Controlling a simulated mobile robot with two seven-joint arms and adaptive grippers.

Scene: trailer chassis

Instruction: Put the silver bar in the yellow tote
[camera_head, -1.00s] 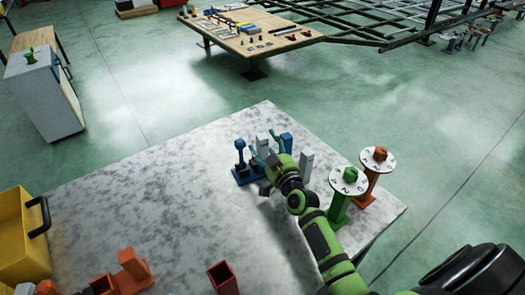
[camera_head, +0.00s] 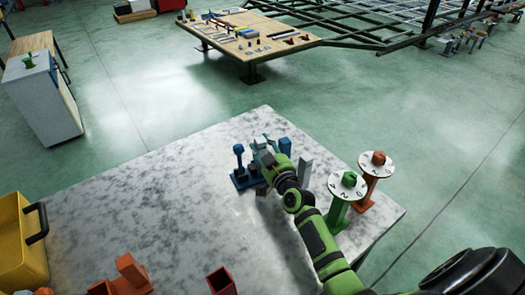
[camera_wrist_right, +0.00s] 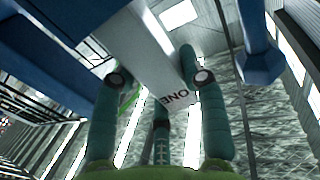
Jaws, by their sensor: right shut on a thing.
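My right gripper (camera_head: 265,150) is at the blue stand near the far edge of the marbled table. In the right wrist view its teal fingers (camera_wrist_right: 160,82) are shut on a silver bar (camera_wrist_right: 152,48) with "ONE" printed near its end. In the head view the gripper mostly hides this bar. I cannot tell whether the bar is clear of the stand. The yellow tote (camera_head: 14,225), with a dark handle, is at the far left, partly cut off by the frame. My left gripper is not in view.
The blue stand (camera_head: 240,181) has blue uprights (camera_head: 239,158). Another grey bar (camera_head: 304,170) stands to the right, near green (camera_head: 340,208) and orange (camera_head: 368,188) dial posts. Orange parts (camera_head: 130,270) and a red square tube (camera_head: 221,281) are at the front. The table's middle is clear.

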